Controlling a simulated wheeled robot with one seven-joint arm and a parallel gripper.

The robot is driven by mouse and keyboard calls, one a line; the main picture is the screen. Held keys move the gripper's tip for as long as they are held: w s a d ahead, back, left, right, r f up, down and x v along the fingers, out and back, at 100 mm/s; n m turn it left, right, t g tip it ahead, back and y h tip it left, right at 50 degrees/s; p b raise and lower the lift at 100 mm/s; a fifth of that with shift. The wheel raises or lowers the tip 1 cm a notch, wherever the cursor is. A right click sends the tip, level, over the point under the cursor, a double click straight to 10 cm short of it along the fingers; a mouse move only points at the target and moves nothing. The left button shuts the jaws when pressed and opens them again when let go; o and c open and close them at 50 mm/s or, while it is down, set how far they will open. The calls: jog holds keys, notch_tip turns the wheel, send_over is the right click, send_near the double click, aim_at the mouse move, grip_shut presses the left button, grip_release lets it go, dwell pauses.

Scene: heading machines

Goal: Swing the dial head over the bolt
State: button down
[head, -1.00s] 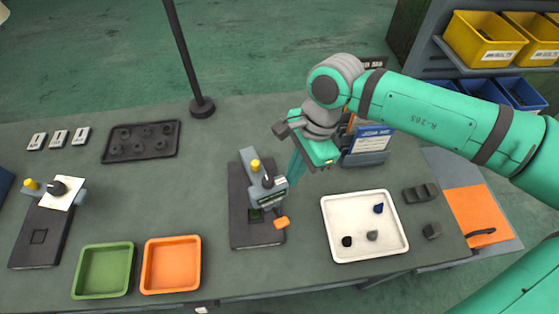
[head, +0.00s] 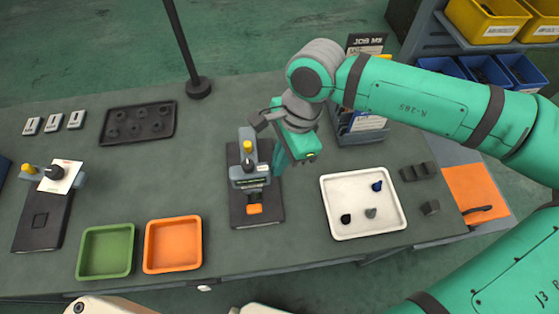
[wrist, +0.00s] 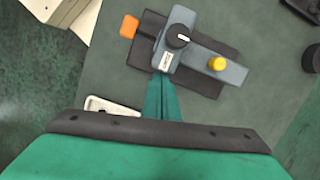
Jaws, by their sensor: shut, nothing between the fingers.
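The dial fixture has a dark base (head: 236,211), lying lengthwise toward the table's front edge. I cannot make out the bolt; the head hides much of the base. My gripper (head: 279,165) is shut and empty at the head's right side. In the wrist view its fingertips (wrist: 161,82) reach the side of the dial head (wrist: 180,40), apparently touching it.
A second fixture (head: 45,210) with a paper on it stands at far left. Green (head: 82,262) and orange (head: 150,256) trays lie front left. A white tray (head: 330,210) with small parts is to the right. A dark tray (head: 165,112) and a lamp post (head: 182,50) stand behind.

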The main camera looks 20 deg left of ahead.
jog(key=shift+s, duration=0.15)
jog(key=w+d+r, duration=0.3)
jog(key=d+r, duration=0.3)
jog(key=r, duration=0.3)
jog(key=shift+r, duration=0.35)
jog(key=shift+a, duration=0.1)
